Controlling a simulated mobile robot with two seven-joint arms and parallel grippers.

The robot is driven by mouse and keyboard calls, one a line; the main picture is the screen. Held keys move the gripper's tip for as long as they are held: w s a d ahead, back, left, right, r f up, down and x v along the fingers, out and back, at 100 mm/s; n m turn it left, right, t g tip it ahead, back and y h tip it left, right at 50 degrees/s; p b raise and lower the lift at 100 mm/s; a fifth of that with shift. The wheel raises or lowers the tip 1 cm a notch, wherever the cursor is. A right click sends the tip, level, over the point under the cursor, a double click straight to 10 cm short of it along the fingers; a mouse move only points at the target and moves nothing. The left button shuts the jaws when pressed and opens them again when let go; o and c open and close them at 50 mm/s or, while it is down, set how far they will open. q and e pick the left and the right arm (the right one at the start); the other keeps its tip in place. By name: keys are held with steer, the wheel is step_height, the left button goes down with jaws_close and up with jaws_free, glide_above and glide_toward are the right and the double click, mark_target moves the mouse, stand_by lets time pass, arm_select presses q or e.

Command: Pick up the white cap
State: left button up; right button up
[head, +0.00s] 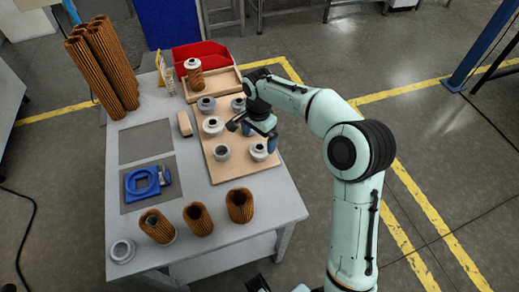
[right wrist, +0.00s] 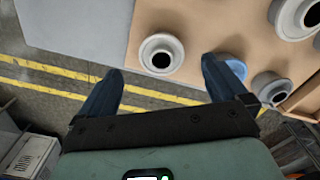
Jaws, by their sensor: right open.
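Several round caps with a centre hole stand on the tan wooden board (head: 222,174). They range from white to grey, so I cannot be sure which one the task means. My left gripper is not clearly in view.
Brown pleated cartridges (head: 240,205) stand along the table's front, with taller ones (head: 95,65) at the back left. A red bin (head: 200,56) and a wooden tray (head: 225,82) are behind the board. A blue fixture (head: 141,181) lies at left.

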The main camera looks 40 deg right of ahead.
mark_target(260, 146)
steer(key=f, duration=0.4)
steer(key=shift+w+d+f, duration=0.1)
steer(key=shift+d+f, duration=0.25)
steer(key=c, duration=1.1)
steer(key=shift+r, duration=0.1)
